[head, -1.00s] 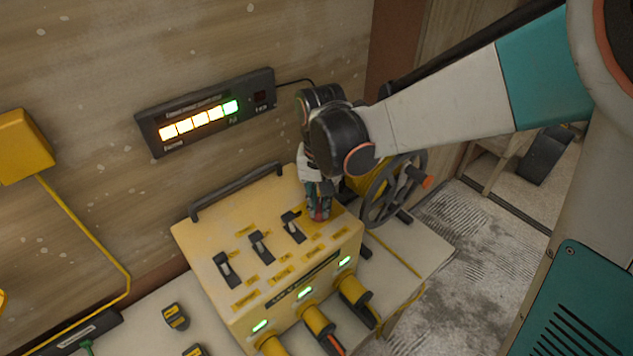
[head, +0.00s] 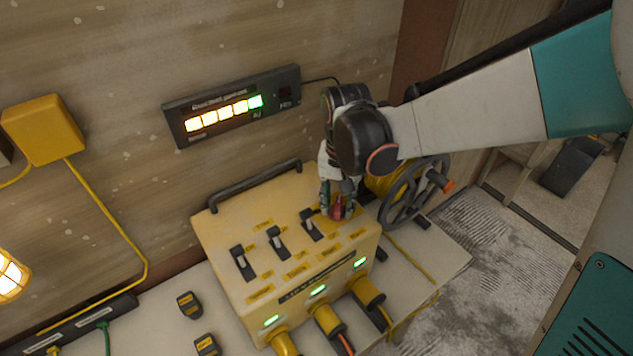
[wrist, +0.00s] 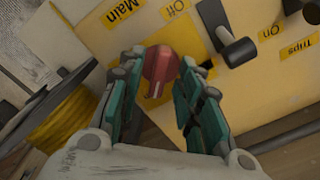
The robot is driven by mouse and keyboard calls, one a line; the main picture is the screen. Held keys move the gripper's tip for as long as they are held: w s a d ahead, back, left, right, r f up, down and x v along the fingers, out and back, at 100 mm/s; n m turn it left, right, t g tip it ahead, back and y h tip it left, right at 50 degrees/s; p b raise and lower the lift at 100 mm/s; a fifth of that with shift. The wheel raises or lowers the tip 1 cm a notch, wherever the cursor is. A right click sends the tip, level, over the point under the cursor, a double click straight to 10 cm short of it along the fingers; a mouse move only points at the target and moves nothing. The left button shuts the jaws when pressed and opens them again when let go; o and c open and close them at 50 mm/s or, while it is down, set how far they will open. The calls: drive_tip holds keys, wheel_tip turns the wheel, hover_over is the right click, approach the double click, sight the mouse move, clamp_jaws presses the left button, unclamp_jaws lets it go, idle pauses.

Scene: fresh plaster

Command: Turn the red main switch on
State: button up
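The red main switch (head: 338,212) is a small rotary knob on the top right of the yellow power box (head: 225,222). In the wrist view the red knob (wrist: 160,68) sits beside a yellow "Main" label, its narrow handle pointing towards my palm. My gripper (head: 338,200) reaches down over the knob. In the wrist view its two teal-and-grey fingers (wrist: 161,80) stand apart on either side of the knob, with narrow gaps showing. In the head view the fingers partly hide the knob. All three front indicator lights (head: 319,289) glow green.
Several black toggle switches, the nearest (head: 311,226), stand left of the knob. A cable reel (head: 400,205) is close on the right. A lit display panel (head: 232,105) hangs on the wall behind. Cables plug into the box's front.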

drive_tip(key=shift+s+r, duration=0.1)
drive_tip(key=shift+s, duration=0.15)
